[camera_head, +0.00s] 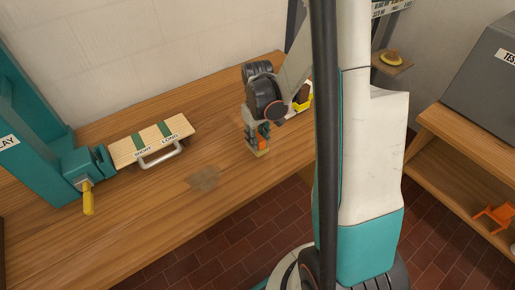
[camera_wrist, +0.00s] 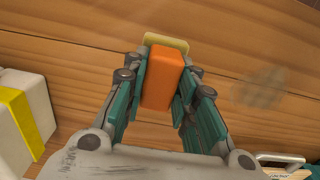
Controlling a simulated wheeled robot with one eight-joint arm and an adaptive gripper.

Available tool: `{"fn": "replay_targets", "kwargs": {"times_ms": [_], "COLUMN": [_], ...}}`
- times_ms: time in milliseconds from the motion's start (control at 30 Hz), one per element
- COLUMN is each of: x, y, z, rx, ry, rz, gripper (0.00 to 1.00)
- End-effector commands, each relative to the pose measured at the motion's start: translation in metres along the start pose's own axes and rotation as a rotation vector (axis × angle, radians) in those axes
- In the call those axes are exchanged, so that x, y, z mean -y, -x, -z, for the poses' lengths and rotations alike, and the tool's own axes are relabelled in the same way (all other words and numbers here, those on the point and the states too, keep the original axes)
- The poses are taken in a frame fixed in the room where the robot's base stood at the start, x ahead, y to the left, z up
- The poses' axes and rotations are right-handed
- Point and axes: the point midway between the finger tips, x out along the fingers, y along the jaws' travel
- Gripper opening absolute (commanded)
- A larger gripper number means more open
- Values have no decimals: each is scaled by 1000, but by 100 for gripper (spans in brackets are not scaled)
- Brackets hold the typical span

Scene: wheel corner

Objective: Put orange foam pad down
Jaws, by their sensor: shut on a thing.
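My gripper (camera_head: 258,141) points down over the wooden workbench (camera_head: 225,200), near its front edge in the head view. It is shut on the orange foam pad (camera_wrist: 162,80), which sits between the teal fingers in the wrist view. Only a sliver of the pad (camera_head: 261,130) shows between the fingers in the head view. A pale yellow piece (camera_wrist: 166,43) shows at the pad's far end, also at the fingertips in the head view (camera_head: 262,153). I cannot tell whether it is part of the pad or whether it touches the bench.
A teal vise (camera_head: 82,165) with a yellow handle stands at left. Beside it lies a wooden board (camera_head: 150,140) marked SHORT and LONG, with a metal handle. A yellow-and-white item (camera_head: 303,101) is partly hidden behind my arm. The bench around the grey smudge (camera_head: 204,179) is clear.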

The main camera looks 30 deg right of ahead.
Motion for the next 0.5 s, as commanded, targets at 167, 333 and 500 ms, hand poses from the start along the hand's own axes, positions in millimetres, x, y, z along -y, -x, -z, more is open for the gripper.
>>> {"fn": "replay_targets", "kwargs": {"times_ms": [167, 333, 500], "x": [0, 0, 0], "y": [-23, -42, -40], "z": [0, 0, 0], "rx": [0, 0, 0], "ry": [0, 0, 0], "rz": [0, 0, 0], "gripper": [0, 0, 0]}}
